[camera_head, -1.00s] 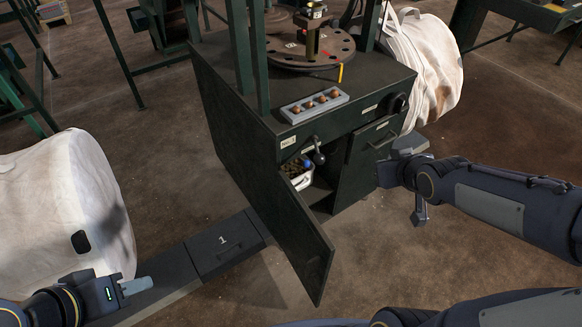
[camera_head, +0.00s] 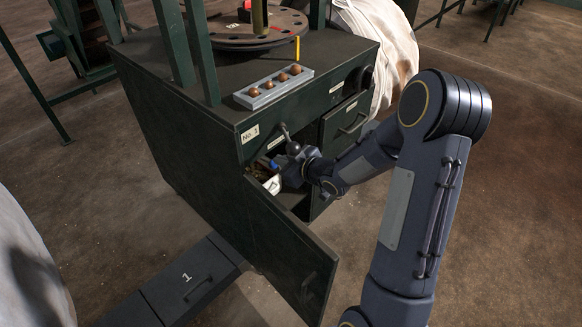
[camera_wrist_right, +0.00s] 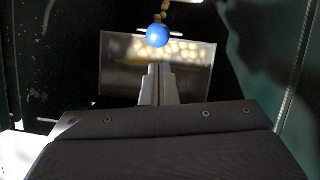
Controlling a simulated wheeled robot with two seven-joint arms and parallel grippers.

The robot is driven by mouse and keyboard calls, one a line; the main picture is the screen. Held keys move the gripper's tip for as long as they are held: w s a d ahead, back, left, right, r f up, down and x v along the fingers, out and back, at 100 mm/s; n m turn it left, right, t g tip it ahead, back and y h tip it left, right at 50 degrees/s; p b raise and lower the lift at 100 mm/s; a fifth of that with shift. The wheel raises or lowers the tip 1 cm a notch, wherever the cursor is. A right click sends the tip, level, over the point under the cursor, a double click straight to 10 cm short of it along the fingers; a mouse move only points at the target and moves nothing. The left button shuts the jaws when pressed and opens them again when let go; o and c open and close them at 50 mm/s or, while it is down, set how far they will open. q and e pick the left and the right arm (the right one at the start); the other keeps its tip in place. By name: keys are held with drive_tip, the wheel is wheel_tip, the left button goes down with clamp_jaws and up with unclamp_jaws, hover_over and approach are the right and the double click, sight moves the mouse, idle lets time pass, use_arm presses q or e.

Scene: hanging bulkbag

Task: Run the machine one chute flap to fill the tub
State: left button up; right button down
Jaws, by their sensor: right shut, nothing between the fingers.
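The machine marked No. 1 (camera_head: 225,190) stands with its cabinet door (camera_head: 285,245) swung open. A pale tub (camera_head: 272,185) shows partly inside the compartment. It also shows in the right wrist view (camera_wrist_right: 120,82), with blurred tan pieces seen at it. A blue ball knob (camera_wrist_right: 158,36) on a thin pale crossbar is just beyond my right fingertips; tan pieces show right above it. My right gripper (camera_wrist_right: 159,72) is shut and empty, reaching into the compartment; in the head view its fingers are mostly hidden. My left gripper is out of view.
A lever with a dark knob (camera_head: 292,147) hangs above the opening, close to my right wrist. A grey tray of brown balls (camera_head: 274,86) sits on the machine top. A floor box marked 1 (camera_head: 190,278) and white bags flank the machine.

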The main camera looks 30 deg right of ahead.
sight(274, 167)
drive_tip(key=shift+b+x, duration=0.3)
drive_tip(key=shift+x, duration=1.25)
drive_tip(key=shift+f, duration=0.1)
drive_tip(key=shift+s+d+f+b, duration=0.1)
drive_tip(key=shift+s+f+b, duration=0.15)
drive_tip(key=shift+f+b, duration=0.35)
drive_tip(key=shift+s+d+f+b, duration=0.1)
drive_tip(key=shift+s+f+b, duration=0.15)
drive_tip(key=shift+f+b, duration=0.3)
drive_tip(key=shift+r, duration=0.1)
drive_tip(key=shift+s, duration=0.1)
drive_tip(key=shift+s, duration=0.1)
